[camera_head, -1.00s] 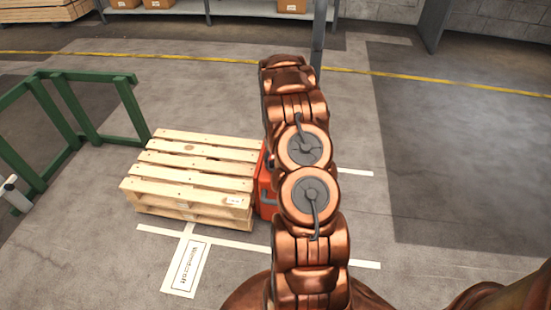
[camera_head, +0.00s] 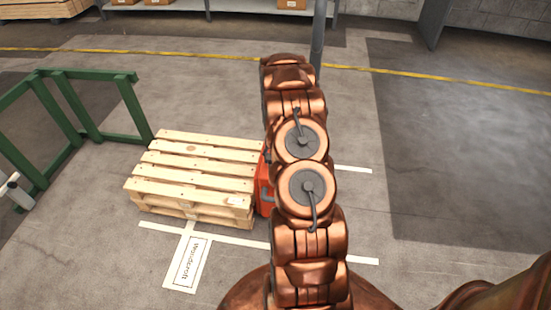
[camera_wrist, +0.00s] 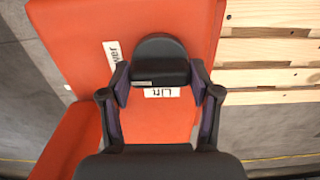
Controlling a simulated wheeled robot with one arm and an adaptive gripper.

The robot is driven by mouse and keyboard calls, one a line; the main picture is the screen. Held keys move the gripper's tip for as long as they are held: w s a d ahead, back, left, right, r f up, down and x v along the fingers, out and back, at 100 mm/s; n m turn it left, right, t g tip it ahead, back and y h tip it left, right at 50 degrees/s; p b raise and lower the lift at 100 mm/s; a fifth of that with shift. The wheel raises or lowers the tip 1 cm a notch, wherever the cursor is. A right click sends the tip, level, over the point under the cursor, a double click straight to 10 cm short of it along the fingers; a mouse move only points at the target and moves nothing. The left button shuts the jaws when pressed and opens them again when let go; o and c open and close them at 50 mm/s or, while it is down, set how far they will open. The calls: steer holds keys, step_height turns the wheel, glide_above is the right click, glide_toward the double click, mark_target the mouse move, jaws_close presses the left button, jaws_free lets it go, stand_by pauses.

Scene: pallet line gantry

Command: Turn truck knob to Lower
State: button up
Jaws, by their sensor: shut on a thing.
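The orange pallet truck (camera_wrist: 75,25) fills much of the wrist view. Its black knob (camera_wrist: 160,48) has a round base and a raised grip bar. My gripper (camera_wrist: 160,82) is shut on the knob, with one finger on each side of the bar. A white label reading "Lift" (camera_wrist: 161,92), upside down in the picture, lies just below the bar. Another white label (camera_wrist: 112,54), showing only "wer", lies to the left of the knob, partly hidden by my gripper. In the head view, the truck (camera_head: 265,192) shows behind my arm, which hides the knob and my gripper.
A wooden pallet (camera_head: 195,170) sits left of the truck and also shows in the wrist view (camera_wrist: 265,50). A green rail (camera_head: 90,105) stands farther left. A grey post (camera_head: 318,40) and a shelf are behind. The floor on the right is clear.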

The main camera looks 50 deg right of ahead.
stand_by(0.3)
steer(key=o, duration=1.1)
steer(key=shift+o, duration=0.2)
steer(key=shift+r, duration=0.15)
step_height(320, 180, up, 12)
stand_by(0.3)
